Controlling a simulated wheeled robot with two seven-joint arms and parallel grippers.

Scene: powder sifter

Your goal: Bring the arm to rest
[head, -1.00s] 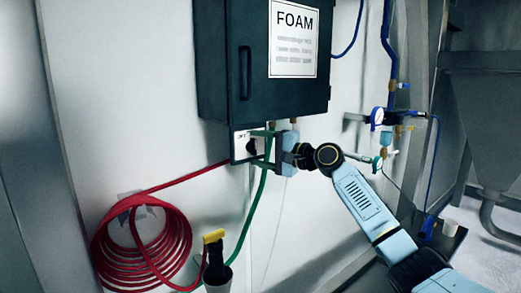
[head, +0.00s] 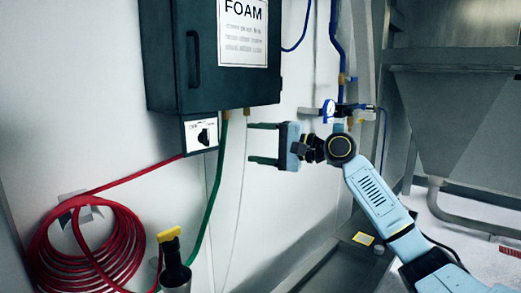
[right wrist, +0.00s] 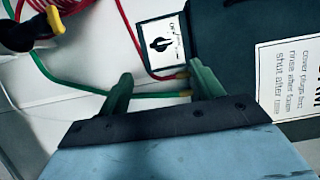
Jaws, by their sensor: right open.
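My right gripper (head: 250,143) is open and empty, its two green fingers pointing left. It is in the air to the right of the switch panel (head: 187,150) under the dark FOAM box (head: 165,60), apart from both. The black knob (head: 205,136) on the panel is free of the fingers. In the right wrist view, the open fingers (right wrist: 160,76) have nothing between them, and the knob (right wrist: 159,44) shows beyond them on its white plate. My left gripper is not in view.
A coiled red hose (head: 120,250) hangs at lower left, beside a yellow-and-black spray handle (head: 172,252) in a holder. A green hose (head: 211,195) drops from the box. Blue piping with a gauge (head: 329,110) is behind my right arm. A metal hopper (head: 450,110) stands at right.

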